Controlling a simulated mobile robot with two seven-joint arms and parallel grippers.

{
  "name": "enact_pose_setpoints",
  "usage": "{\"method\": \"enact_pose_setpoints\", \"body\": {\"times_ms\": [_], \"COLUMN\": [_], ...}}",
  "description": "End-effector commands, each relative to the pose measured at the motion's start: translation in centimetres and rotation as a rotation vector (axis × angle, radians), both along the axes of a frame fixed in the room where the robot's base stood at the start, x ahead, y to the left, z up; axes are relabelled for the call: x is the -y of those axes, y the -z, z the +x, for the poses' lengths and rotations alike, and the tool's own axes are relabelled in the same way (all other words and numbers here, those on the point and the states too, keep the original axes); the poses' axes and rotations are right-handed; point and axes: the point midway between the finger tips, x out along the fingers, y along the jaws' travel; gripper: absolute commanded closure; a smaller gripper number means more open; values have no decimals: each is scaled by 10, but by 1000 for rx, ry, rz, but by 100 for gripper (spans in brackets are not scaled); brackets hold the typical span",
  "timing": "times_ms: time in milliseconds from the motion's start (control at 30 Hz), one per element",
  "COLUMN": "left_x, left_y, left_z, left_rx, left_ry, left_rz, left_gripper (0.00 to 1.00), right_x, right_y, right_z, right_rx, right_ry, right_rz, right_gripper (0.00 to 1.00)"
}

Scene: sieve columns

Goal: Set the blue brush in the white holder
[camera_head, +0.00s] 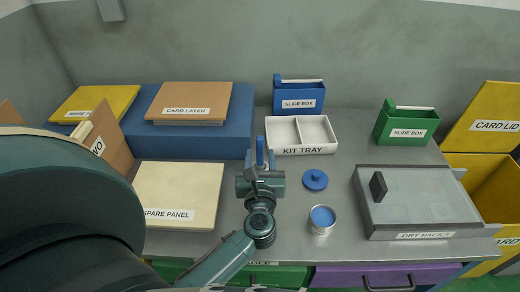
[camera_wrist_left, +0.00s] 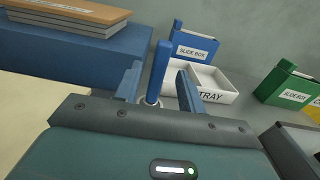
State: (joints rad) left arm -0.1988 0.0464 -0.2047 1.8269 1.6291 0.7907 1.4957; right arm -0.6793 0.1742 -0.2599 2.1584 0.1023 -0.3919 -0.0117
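The blue brush (camera_wrist_left: 158,72) stands upright in the left wrist view, its handle between the two fingers of my left gripper (camera_wrist_left: 160,88). Gaps show on both sides of the handle, so the gripper looks open around it. A pale ring, perhaps the white holder (camera_wrist_left: 150,103), shows at the foot of the handle, mostly hidden by the gripper. I cannot tell whether the brush sits inside it. In the head view the brush (camera_head: 260,150) rises just beyond my left gripper (camera_head: 261,172), in front of the kit tray. My right gripper is not in view.
The white kit tray (camera_head: 331,146) and blue slide box (camera_head: 299,97) stand behind. The spare panel (camera_head: 180,190) lies left.

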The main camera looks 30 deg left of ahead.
Motion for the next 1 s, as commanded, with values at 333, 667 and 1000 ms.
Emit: {"method": "enact_pose_setpoints", "body": {"times_ms": [333, 667, 1000], "left_x": [18, 97, 163], "left_y": [-1, -26, 63], "left_z": [-27, -48, -133], "left_rx": [-1, -214, -390], "left_ry": [2, 370, 747], "left_rz": [7, 1102, 2804], "left_gripper": [61, 61, 61], "right_x": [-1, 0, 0], "right_y": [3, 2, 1], "right_z": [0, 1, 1], "right_rx": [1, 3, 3], "right_ry": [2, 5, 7], "right_rz": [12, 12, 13], "right_gripper": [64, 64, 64]}}
